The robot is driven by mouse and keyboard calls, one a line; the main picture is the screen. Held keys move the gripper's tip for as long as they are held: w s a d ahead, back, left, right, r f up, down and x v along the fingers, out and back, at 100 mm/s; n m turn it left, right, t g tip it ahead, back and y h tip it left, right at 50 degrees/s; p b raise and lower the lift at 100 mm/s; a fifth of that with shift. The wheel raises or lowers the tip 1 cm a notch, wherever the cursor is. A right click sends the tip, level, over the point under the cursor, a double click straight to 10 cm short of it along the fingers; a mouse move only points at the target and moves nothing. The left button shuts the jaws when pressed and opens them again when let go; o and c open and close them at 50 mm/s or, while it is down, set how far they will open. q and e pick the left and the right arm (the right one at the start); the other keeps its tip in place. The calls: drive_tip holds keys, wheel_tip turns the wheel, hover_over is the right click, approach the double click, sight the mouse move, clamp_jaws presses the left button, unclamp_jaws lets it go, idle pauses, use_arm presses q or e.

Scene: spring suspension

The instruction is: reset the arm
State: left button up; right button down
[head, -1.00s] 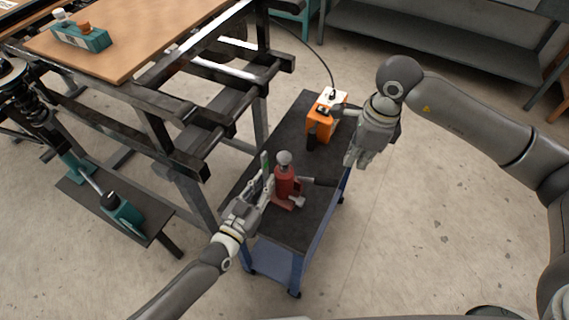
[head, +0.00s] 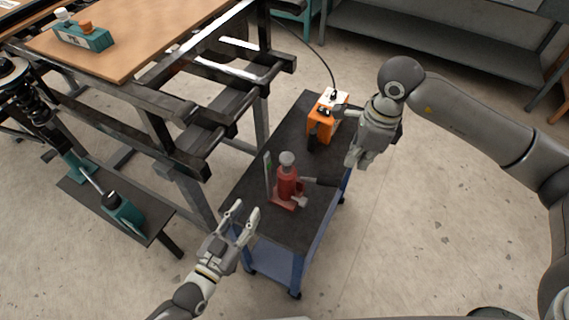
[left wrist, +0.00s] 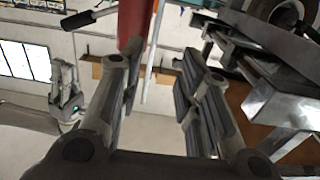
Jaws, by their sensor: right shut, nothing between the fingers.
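My left gripper (head: 241,217) is open and empty at the near left edge of the dark cart top, just short of a red tool (head: 287,184) with a grey cap that stands on the cart. In the left wrist view its two fingers (left wrist: 155,95) are spread apart with nothing between them. Part of the red tool (left wrist: 131,22) shows at the top there, beyond the fingers. My right gripper (head: 354,158) hangs pointing down by the cart's right edge, its fingers together.
The cart (head: 262,222) also carries an orange device (head: 322,124) with a cable. A dark metal frame with a wooden top (head: 150,40) stands to the left. A spring strut (head: 30,95) and a teal cylinder (head: 123,212) are at far left. Floor right of the cart is clear.

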use_arm(q)
drive_tip(key=shift+v, duration=0.9)
